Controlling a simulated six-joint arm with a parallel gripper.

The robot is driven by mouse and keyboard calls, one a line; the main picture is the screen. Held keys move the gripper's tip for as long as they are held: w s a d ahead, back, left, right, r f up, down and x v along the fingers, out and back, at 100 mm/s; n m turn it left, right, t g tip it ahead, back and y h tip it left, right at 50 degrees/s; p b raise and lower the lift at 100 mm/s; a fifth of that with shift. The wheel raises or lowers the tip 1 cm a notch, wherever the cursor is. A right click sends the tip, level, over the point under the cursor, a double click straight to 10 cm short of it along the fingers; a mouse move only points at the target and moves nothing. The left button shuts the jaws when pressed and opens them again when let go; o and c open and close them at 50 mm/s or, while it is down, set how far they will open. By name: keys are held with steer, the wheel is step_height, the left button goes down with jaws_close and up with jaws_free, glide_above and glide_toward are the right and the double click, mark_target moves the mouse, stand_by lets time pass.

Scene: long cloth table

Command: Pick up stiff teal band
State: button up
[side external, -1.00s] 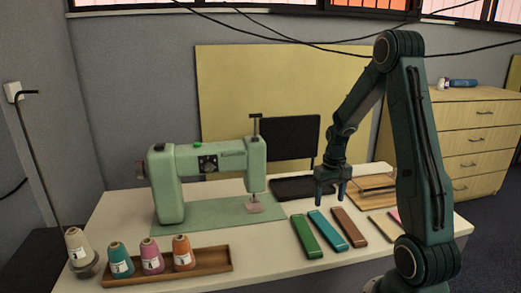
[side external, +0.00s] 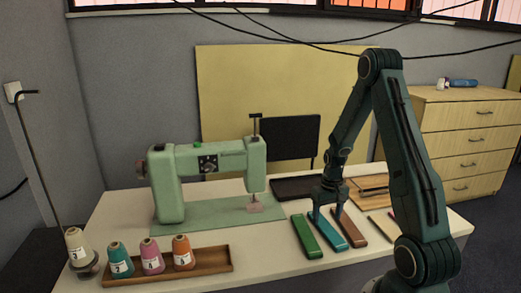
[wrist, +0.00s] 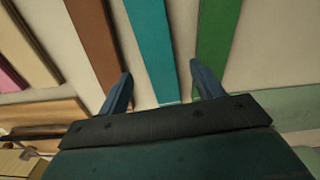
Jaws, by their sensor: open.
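The teal band (side external: 331,237) is a long flat bar lying on the table between a green band (side external: 306,237) and a brown band (side external: 352,231). My gripper (side external: 327,217) is open and low over its far end, pointing down. In the wrist view the teal band (wrist: 151,45) runs between my two spread fingertips (wrist: 160,69), with bare table on either side of it. The brown band (wrist: 97,45) is close to the left finger and the green band (wrist: 217,40) close to the right one. I cannot tell whether the fingertips touch the table.
A pale green sewing machine (side external: 208,168) stands on a green mat (side external: 215,237) to the left. A wooden tray (side external: 215,262) with thread cones is at the front left. More bands (side external: 380,224) and a wooden rack (side external: 368,187) are to the right. A dark tray lies behind.

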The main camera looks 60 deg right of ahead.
mark_target(326, 226)
steer(key=shift+f, duration=1.8)
steer(key=c, duration=1.1)
steer(key=shift+o, duration=0.2)
steer(key=shift+r, duration=0.1)
step_height(326, 226, up, 20)
steer(key=shift+w, duration=0.1)
